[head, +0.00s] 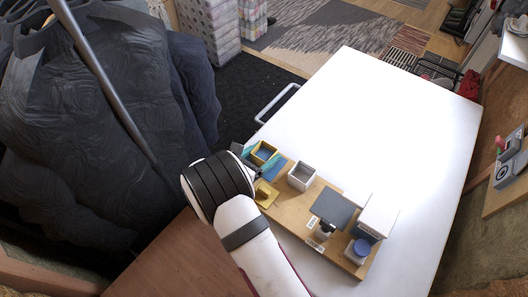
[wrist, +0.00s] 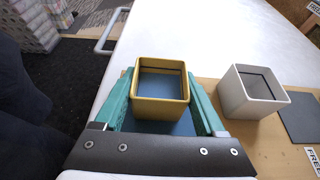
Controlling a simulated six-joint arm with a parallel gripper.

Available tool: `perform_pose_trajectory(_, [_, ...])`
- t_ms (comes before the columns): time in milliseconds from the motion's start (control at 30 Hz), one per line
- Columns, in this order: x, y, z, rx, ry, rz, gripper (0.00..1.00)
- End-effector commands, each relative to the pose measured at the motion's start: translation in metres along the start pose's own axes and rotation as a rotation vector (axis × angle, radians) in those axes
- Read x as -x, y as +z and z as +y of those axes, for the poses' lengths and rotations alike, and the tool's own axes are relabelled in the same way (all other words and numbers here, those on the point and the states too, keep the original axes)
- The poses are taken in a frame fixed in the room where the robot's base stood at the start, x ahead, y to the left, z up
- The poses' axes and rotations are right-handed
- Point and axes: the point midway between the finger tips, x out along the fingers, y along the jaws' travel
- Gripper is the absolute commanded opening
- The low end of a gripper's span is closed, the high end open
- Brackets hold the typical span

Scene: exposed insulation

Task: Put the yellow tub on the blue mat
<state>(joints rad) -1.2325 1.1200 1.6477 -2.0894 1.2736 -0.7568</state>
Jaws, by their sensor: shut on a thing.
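The yellow tub (wrist: 160,108) is a square, open-topped box, upright between the two teal fingers of my gripper (wrist: 160,82), which is shut on it. In the head view the tub (head: 264,151) shows at the tip of my gripper (head: 260,158), partly hidden by it. The blue mat (wrist: 165,128) shows just below the tub in the wrist view, partly covered by it and the fingers. In the head view the mat (head: 277,170) shows at the tub's lower right. I cannot tell whether the tub touches the mat.
A white-grey square tub (head: 301,176) stands to the right on the wooden board (head: 292,212). A yellow item (head: 266,194) lies near my arm. A dark grey mat (head: 332,207), a blue-lidded jar (head: 358,249) and a white box (head: 378,215) are farther right. The white table (head: 370,120) beyond is clear.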

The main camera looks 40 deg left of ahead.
Motion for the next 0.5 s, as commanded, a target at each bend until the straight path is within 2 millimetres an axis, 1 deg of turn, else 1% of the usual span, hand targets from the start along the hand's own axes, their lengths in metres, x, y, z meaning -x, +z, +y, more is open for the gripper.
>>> perform_pose_trajectory(33, [0.0,0.0,0.0,0.0,0.0,0.0,0.78])
perform_pose_trajectory(100, [0.0,0.0,0.0,0.0,0.0,0.0,0.9])
perform_pose_trajectory(167, [0.0,0.0,0.0,0.0,0.0,0.0,1.0])
perform_pose_trajectory(400, [0.001,0.002,0.0,0.0,0.0,0.0,1.0])
perform_pose_trajectory(467, [0.007,0.003,0.001,0.001,0.002,0.0,1.0])
perform_pose_trajectory(500, [0.015,0.003,0.001,0.002,0.004,0.0,1.0])
